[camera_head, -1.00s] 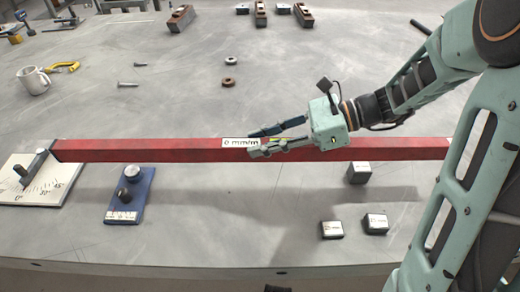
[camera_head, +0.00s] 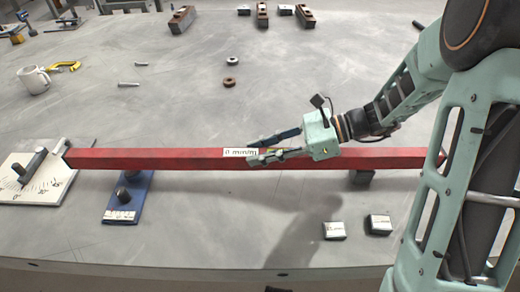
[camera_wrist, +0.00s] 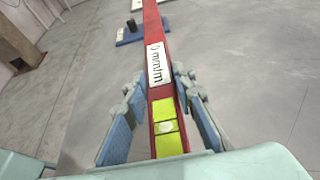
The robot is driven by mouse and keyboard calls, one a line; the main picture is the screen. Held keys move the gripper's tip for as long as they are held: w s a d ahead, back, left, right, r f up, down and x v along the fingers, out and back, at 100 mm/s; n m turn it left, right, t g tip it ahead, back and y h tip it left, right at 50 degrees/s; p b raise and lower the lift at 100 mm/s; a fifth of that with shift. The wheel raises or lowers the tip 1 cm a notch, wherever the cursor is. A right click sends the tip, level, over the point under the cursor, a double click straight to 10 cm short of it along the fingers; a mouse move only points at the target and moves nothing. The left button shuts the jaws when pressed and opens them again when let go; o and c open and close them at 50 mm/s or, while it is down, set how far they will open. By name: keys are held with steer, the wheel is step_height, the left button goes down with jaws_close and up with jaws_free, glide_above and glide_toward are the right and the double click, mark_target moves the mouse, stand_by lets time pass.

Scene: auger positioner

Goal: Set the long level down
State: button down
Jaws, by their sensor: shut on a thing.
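The long level is a red bar (camera_head: 180,158) lying left to right across the head view, with a white "0 mm/m" label near its middle. My gripper (camera_head: 256,152) is shut on it near the label. In the wrist view the level (camera_wrist: 156,22) runs between my two fingers (camera_wrist: 157,80), with a yellow-green vial close to the palm. A blue base with a dark knob (camera_head: 122,205) is partly covered by the left part of the level. A small dark block (camera_head: 360,178) is partly covered by the right part. I cannot tell whether the level touches either.
A white scale plate with a dark bar (camera_head: 35,185) lies by the level's left end. Two small blocks (camera_head: 378,224) sit near the front edge. A mug (camera_head: 34,79), bolts, nuts (camera_head: 231,83) and dark blocks (camera_head: 182,19) lie farther back.

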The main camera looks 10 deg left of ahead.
steer(key=shift+f, duration=0.25)
steer(key=c, duration=1.6)
jaws_free()
steer(key=shift+r, duration=0.25)
steer(key=p+v, duration=0.1)
steer(key=v, duration=1.1)
steer(key=shift+r+p, duration=0.1)
steer(key=shift+p, duration=0.3)
